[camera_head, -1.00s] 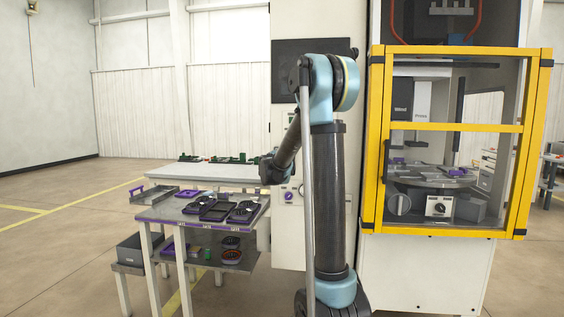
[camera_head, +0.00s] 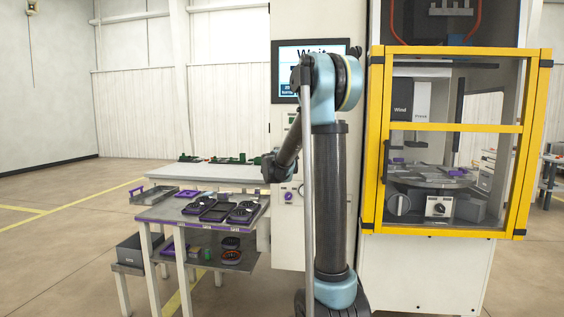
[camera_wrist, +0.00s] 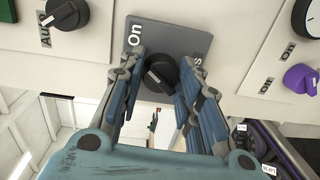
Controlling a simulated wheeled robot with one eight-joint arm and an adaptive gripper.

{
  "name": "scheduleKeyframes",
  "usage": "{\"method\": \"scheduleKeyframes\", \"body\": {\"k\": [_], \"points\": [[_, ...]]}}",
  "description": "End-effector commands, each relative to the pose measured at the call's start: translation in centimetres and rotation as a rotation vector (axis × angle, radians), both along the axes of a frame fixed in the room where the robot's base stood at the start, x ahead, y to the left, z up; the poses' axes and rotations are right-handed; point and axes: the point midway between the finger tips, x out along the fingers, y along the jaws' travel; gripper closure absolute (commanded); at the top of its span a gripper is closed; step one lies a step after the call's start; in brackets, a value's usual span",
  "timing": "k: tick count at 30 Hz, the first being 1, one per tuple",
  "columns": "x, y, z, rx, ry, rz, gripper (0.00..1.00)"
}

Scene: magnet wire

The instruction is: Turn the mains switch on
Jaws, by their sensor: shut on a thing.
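In the wrist view, the mains switch is a black rotary knob (camera_wrist: 160,74) on a grey plate (camera_wrist: 192,42) lettered "On", with another word partly hidden by a finger. My gripper (camera_wrist: 161,67) is shut on the knob, with one blue finger on each side. The fingers hide much of the knob's sides, and I cannot tell exactly where its pointer stands. In the head view, my arm hides the switch and the gripper's fingertips. The screen (camera_head: 285,70) on the cabinet is lit and reads "Wait", partly covered by my arm.
In the wrist view, another black knob (camera_wrist: 67,13) marked "Auto" is at the left and a purple knob (camera_wrist: 301,79) at the right. In the head view, a yellow-framed guard (camera_head: 450,128) stands right of my arm. A cart (camera_head: 160,214) with trays stands left.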

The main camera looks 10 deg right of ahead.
Motion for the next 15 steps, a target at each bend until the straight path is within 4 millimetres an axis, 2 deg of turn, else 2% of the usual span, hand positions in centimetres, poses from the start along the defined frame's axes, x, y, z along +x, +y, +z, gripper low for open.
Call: {"method": "scheduleKeyframes", "body": {"k": [15], "points": [[-0.25, -0.27, -0.27, 0.102, -0.031, -0.005, 0.92]]}}
